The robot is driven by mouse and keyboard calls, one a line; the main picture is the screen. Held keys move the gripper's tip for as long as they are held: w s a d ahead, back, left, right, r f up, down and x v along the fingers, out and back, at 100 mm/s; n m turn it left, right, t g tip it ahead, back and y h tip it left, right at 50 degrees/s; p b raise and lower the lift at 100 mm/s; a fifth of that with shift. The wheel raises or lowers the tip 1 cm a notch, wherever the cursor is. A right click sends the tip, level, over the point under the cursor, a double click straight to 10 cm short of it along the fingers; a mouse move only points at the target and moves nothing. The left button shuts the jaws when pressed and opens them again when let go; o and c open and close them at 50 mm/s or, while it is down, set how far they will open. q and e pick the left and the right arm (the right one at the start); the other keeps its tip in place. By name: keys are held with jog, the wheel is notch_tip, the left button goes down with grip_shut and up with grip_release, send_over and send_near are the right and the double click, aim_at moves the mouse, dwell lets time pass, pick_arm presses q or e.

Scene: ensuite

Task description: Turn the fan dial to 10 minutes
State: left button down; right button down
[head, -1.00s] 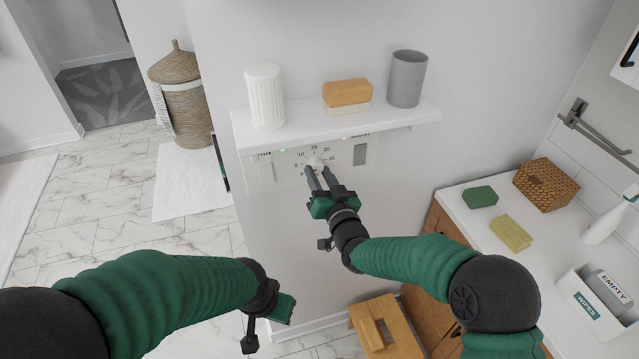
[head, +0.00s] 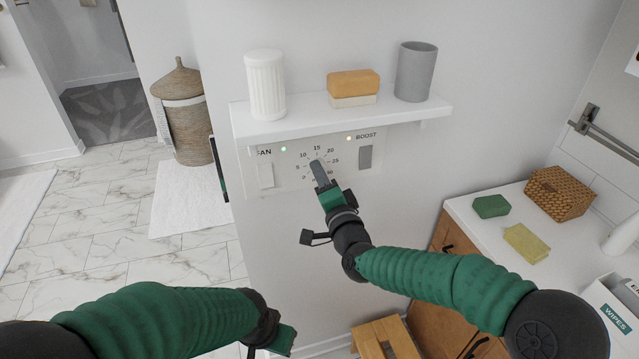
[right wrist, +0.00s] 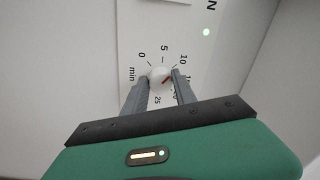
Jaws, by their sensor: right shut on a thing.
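The fan dial is a small white round knob (right wrist: 157,74) with a red mark, set in a white wall panel (head: 291,177) under the shelf. A ring of minute numbers surrounds it. In the right wrist view the red mark points toward the 10 to 15 side; the exact number is unclear. My right gripper (head: 319,167) is shut on the knob, with one grey finger on each side of it in the right wrist view (right wrist: 161,82). In the head view the fingers hide most of the knob. My left gripper (head: 283,338) hangs low, away from the panel, its fingers hidden.
A fan switch (head: 266,176) and a boost switch (head: 365,157) flank the dial. A counter (head: 480,222) stands at right.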

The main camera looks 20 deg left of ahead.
jog(key=shift+w+d+m+b, duration=0.25)
jog(key=shift+m+b, duration=0.1)
jog(key=shift+m, duration=0.35)
jog(key=shift+s, duration=0.1)
jog(key=c, duration=1.3)
grip_release()
jog(key=shift+h, duration=0.3)
jog(key=shift+o, duration=1.4)
jog(key=shift+d, duration=0.2)
jog(key=shift+s, duration=0.15)
jog(key=v, duration=1.6)
jog(key=shift+s+d+f+b, duration=0.15)
jog(key=shift+s+f+b, duration=0.05)
jog(key=shift+f+b, duration=0.2)
